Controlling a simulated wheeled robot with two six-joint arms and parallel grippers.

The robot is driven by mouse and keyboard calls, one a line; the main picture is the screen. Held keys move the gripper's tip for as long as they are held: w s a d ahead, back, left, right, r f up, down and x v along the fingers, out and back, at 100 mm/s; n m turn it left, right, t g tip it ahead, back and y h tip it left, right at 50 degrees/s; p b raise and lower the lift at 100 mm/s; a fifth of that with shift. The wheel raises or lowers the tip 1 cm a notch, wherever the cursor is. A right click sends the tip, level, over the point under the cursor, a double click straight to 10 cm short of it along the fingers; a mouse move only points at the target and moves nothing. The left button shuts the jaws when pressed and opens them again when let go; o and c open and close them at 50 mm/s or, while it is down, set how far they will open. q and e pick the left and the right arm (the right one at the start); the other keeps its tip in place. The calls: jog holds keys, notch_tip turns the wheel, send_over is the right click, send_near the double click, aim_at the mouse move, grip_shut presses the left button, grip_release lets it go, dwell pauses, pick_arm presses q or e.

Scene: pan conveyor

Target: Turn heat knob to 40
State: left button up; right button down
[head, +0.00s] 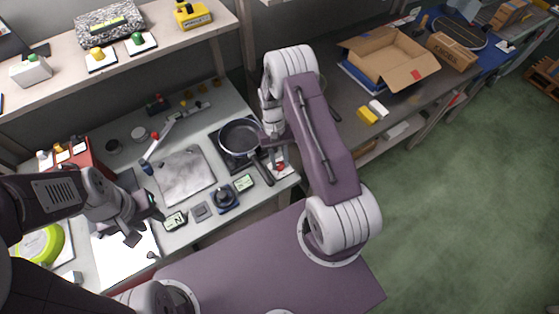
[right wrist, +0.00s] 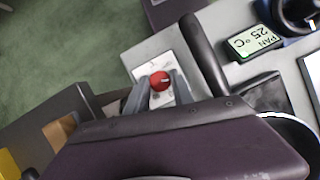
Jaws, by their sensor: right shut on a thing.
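The heat knob (right wrist: 160,81) is red with a pale pointer mark and sits on a white dial plate (right wrist: 146,72) in the right wrist view. My right gripper (right wrist: 161,88) has its two grey fingers on either side of the knob, shut on it. In the head view the knob (head: 280,168) shows small at the bench's front right, partly hidden by my right arm. The dial numbers are too small to read. A display (right wrist: 254,41) reads PAN 25 °C. My left gripper (head: 146,222) is over the bench's left part, open and empty.
A black pan (head: 240,136) stands beside the knob, its handle (head: 262,171) pointing to the front edge. A metal plate (head: 184,175), a blue-black round device (head: 224,196) and small displays lie left of it. An open cardboard box (head: 390,60) is on the right-hand bench.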

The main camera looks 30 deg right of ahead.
jog(key=shift+w+r, duration=0.1)
jog(key=shift+w, duration=0.05)
jog(key=c, duration=1.1)
grip_release()
jog(key=shift+c, duration=0.2)
jog(key=shift+o, duration=0.2)
jog(key=b+v, duration=0.1)
jog(key=v, duration=0.8)
jog(key=shift+b, duration=0.35)
